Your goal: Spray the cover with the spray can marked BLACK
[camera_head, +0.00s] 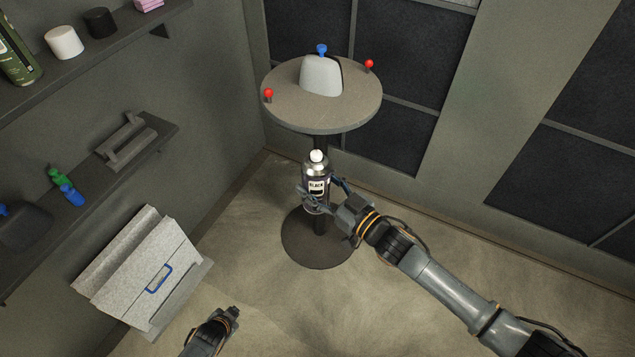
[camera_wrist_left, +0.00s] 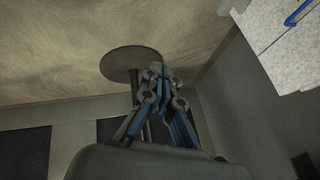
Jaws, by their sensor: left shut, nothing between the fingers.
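The spray can (camera_head: 317,177) has a white cap and a label reading BLACK. It is upright in my right gripper (camera_head: 322,198), whose fingers are closed around its lower part, in front of the round table's post. The pale grey cover (camera_head: 321,76) sits on the round table (camera_head: 280,115), above and beyond the can, with a blue knob at its top. My left gripper (camera_head: 233,312) is shut and empty at the bottom of the head view, well away from the can. Its closed fingers also show in the left wrist view (camera_wrist_left: 160,78).
Two red knobs (camera_head: 268,94) (camera_head: 369,64) stand on the table's edge. Shelves on the left wall hold a green can (camera_head: 17,55), jars, small green and blue items and a dark piece. A pale box (camera_head: 140,265) stands at lower left. The floor at lower middle is clear.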

